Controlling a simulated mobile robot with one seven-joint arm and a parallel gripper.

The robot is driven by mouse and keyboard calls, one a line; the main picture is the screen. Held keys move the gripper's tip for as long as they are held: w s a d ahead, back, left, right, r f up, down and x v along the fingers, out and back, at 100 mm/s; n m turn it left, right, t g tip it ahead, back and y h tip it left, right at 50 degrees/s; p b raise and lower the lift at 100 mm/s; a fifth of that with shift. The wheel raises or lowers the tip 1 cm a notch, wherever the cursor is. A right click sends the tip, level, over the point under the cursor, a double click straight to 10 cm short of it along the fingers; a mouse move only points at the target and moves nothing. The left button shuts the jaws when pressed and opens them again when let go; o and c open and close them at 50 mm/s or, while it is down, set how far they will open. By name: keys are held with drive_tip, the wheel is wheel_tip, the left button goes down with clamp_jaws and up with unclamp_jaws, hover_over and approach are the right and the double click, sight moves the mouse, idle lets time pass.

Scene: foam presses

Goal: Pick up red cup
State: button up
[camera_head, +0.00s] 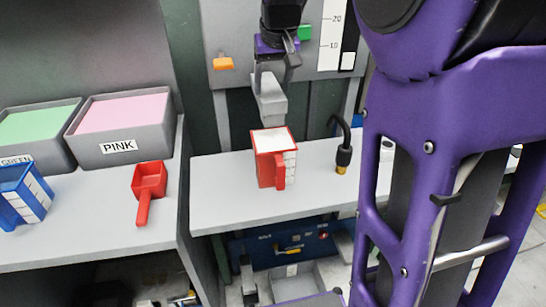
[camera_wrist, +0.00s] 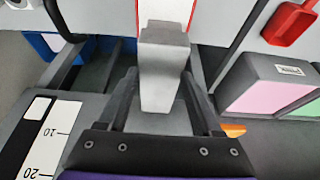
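The red cup (camera_head: 264,170) stands upright on the grey shelf, below the grey spout (camera_head: 268,98) of the press. It is square, with a handle toward the camera, a white top and white marks on one side. In the wrist view, part of the red cup (camera_wrist: 166,12) shows at the top edge, beyond the spout (camera_wrist: 163,60). My gripper (camera_head: 284,50) is in front of the wall panel, above the cup and near the spout. In the wrist view its two dark fingers (camera_wrist: 164,78) are apart, with the spout seen between them. I cannot tell whether they touch it.
A black hooked nozzle (camera_head: 343,155) stands right of the cup. A red scoop (camera_head: 150,185), a blue cup (camera_head: 22,200), a pink bin (camera_head: 120,147) and a green bin (camera_head: 35,130) are on the left counter. An orange lever (camera_head: 222,64) sticks out from the panel.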

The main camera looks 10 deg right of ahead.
drive_tip(key=s+f+g, duration=0.4)
drive_tip(key=s, duration=0.5)
drive_tip(key=shift+s+a+f+g, duration=0.2)
drive_tip(key=shift+s+a+g, duration=0.05)
drive_tip(key=shift+g, duration=0.05)
drive_tip(key=shift+o, duration=1)
drive_tip(key=shift+w+r+p, duration=0.1)
drive_tip(key=shift+r+p, duration=0.1)
drive_tip(key=shift+p, duration=0.1)
wheel_tip(320, 180, up, 5)
drive_tip(key=n+p, duration=0.1)
drive_tip(key=n, duration=1.7)
hover_over(279, 159)
drive_tip(key=f+b, duration=0.1)
drive_tip(key=f, duration=0.4)
drive_tip(key=f+b, duration=0.1)
drive_tip(key=f, duration=0.5)
drive_tip(key=shift+s+a+f, duration=0.1)
drive_tip(key=shift+s+f, duration=0.1)
drive_tip(key=shift+f, duration=0.1)
drive_tip(key=shift+w+f+b, duration=0.1)
drive_tip(key=shift+f+b, duration=0.65)
drive_tip(key=shift+f, duration=2.15)
clamp_jaws()
